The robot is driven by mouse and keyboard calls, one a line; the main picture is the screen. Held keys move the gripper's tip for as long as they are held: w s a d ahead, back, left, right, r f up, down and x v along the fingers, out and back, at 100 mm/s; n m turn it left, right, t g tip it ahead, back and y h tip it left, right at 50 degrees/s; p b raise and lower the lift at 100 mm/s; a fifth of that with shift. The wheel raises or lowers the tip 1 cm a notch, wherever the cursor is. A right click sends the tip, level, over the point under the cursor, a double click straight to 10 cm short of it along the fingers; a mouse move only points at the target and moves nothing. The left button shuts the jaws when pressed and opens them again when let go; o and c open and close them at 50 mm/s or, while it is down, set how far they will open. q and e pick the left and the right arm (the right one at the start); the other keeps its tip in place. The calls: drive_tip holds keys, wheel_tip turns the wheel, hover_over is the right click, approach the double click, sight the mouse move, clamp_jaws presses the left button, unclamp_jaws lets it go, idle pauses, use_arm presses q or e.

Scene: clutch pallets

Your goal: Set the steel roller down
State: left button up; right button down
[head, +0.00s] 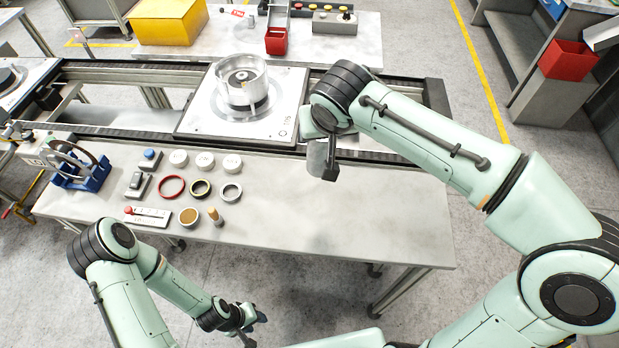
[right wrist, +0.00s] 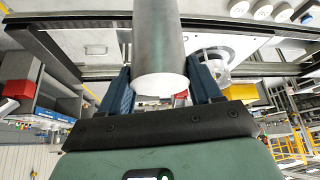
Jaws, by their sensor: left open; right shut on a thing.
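The steel roller (right wrist: 158,45) is a smooth grey cylinder with a pale flat end. In the right wrist view it sits between the two blue fingers of my right gripper (right wrist: 158,88), which is shut on it. In the head view my right gripper (head: 331,172) hangs over the back part of the front table, right of the square plate, and the roller (head: 315,160) shows partly behind it. I cannot tell the exact gap between roller and table. My left gripper (head: 248,326) is open and empty, low in front of the table.
The front table (head: 350,215) is bare on its right half. Its left half holds rings (head: 172,186), white discs (head: 204,160), a wooden peg (head: 215,217) and a blue stand (head: 80,168). A clear cylindrical housing (head: 242,82) stands on the square plate (head: 205,124) on the conveyor.

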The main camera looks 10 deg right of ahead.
wheel_tip(320, 180, down, 17)
drive_tip(key=b, duration=0.2)
drive_tip(key=shift+c, duration=0.9)
unclamp_jaws()
use_arm(q)
drive_tip(key=s+f, duration=0.3)
drive_tip(key=shift+f, duration=0.15)
use_arm(e)
drive_tip(key=shift+r, duration=0.1)
